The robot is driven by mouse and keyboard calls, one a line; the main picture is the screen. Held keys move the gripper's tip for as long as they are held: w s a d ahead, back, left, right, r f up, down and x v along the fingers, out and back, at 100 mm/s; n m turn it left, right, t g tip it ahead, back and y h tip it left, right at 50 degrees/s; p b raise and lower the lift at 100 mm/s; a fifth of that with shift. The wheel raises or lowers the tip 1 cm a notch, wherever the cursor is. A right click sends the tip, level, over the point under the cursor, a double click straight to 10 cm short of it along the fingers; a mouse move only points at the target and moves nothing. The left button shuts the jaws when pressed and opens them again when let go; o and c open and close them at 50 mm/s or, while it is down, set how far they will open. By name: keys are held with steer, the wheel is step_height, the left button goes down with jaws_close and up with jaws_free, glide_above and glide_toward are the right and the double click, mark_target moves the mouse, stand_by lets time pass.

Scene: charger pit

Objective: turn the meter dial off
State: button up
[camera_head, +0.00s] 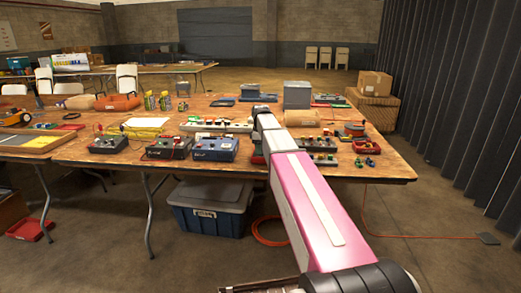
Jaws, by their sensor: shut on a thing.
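Several small boxes with knobs on top stand along the table's front edge: a dark one (108,145), a black and red one (167,148) and a blue one (214,150). I cannot tell which of them, if any, is the meter, and no dial setting is readable. My pink arm reaches from the lower right up to the table, just right of the blue box. My gripper cannot be made out; the arm may be hiding it and whatever it is at.
The wooden table (80,152) is crowded with a power strip (215,127), a yellow-edged tray (35,143) and grey boxes (297,95). A blue-grey bin (210,205) sits below. An orange cable (430,236) crosses the floor at right. A dark corrugated wall (450,90) bounds the right.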

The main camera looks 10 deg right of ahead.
steer(key=shift+n, duration=1)
steer(key=o, duration=0.9)
step_height(320, 180, up, 11)
steer(key=shift+f, duration=0.1)
